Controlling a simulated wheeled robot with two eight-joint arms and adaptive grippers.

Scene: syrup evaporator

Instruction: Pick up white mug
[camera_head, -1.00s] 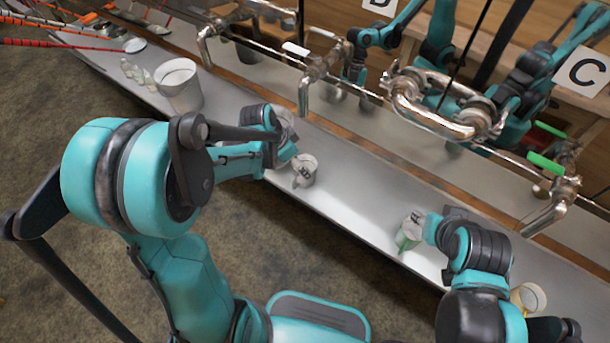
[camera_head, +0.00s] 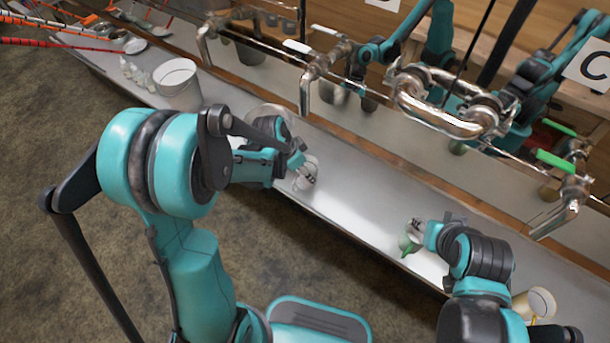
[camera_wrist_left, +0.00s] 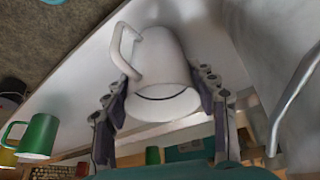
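The white mug (camera_head: 306,173) is on the long metal counter, partly hidden by my left gripper (camera_head: 300,168) in the head view. In the left wrist view the white mug (camera_wrist_left: 160,70) fills the space between the two fingers of my left gripper (camera_wrist_left: 165,100). Its handle is toward the upper left. The fingers lie along both sides of the mug, but I cannot tell whether they press on it. My right gripper (camera_head: 416,230) is low over the counter at a green and white item (camera_head: 408,246); its fingers are too small to read.
A white bucket (camera_head: 178,88) and small pale bottles (camera_head: 135,74) stand at the counter's far left. A cream mug (camera_head: 538,302) is beside my right arm. A green mug (camera_wrist_left: 38,136) shows in the left wrist view.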

